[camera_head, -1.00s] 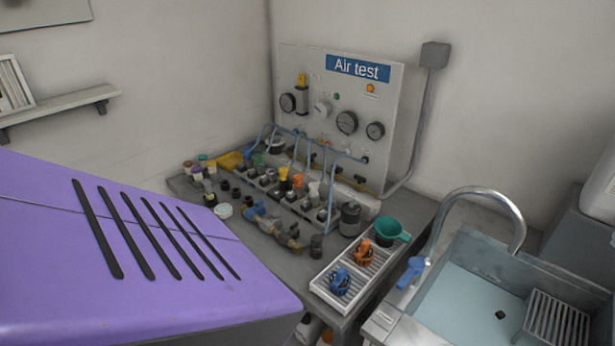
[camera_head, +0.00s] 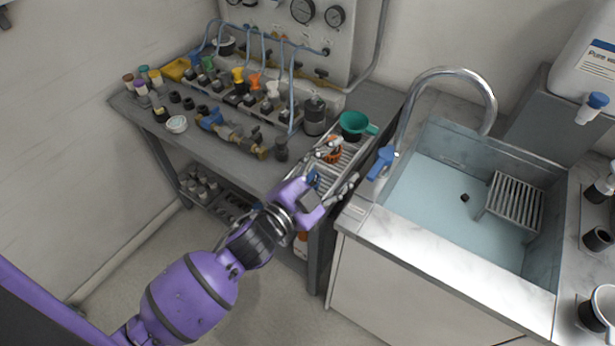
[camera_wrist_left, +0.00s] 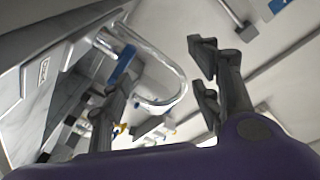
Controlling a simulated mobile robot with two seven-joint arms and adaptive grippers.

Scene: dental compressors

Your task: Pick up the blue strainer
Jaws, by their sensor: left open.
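The blue strainer (camera_head: 312,178) sits on the front part of the white slatted rack at the bench's right end. It is mostly hidden by my left gripper in the head view. My left gripper (camera_head: 339,167) is open, its two fingers spread over the rack with nothing seen between them. Whether a finger touches the strainer I cannot tell. In the left wrist view both open fingers (camera_wrist_left: 157,92) show, and I cannot make out the blue strainer for sure. My right gripper is not in view.
An orange strainer-like part (camera_head: 333,154) sits behind the blue one on the white rack (camera_head: 345,162). A green funnel-like cup (camera_head: 354,124) stands behind. The sink (camera_head: 455,195) with its blue-handled tap (camera_head: 381,163) is close right. Valves and fittings (camera_head: 235,130) crowd the bench's left.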

